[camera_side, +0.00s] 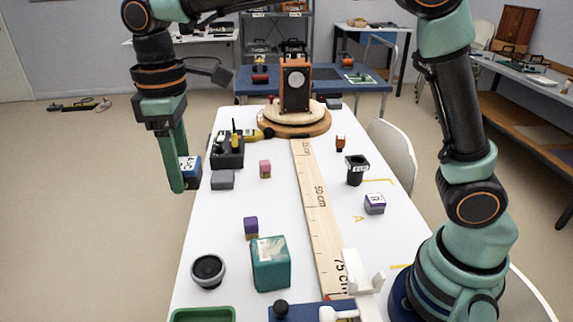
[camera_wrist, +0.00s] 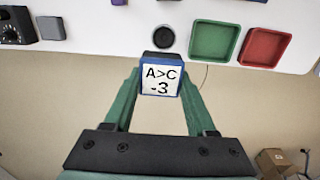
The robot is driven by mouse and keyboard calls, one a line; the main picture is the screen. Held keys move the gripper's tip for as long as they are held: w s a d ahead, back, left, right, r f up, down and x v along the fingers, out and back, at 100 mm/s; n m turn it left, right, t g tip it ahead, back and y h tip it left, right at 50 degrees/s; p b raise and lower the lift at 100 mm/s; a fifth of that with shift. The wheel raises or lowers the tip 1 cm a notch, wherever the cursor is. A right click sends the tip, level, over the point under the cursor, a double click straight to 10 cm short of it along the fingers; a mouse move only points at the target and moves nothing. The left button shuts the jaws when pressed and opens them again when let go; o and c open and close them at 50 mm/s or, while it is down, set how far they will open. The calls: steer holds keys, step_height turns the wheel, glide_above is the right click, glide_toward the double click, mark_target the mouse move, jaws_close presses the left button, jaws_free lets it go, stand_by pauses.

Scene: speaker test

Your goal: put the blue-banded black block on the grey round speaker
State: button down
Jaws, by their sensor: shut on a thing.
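My gripper (camera_side: 178,178) hangs at the left edge of the white table in the side view. It is shut on the blue-banded black block (camera_side: 192,168), which is partly hidden behind its finger there. In the wrist view the speaker (camera_wrist: 163,38) shows just above the block, near the table edge.
Green (camera_wrist: 214,41) and red (camera_wrist: 263,47) trays lie right of the speaker in the wrist view. A teal box (camera_side: 270,264) and a purple cube (camera_side: 251,227) stand near the speaker. A dark device (camera_side: 227,152) and a grey block (camera_side: 222,180) are near my gripper.

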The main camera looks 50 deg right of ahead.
mark_target(203, 267)
steer(key=shift+s+a+f, duration=0.15)
steer(key=shift+s+a, duration=0.15)
steer(key=shift+s, duration=0.05)
step_height(203, 267, down, 20)
steer(key=shift+r, duration=0.2)
steer(key=shift+f, duration=0.1)
steer(key=shift+c, duration=1.1)
jaws_free()
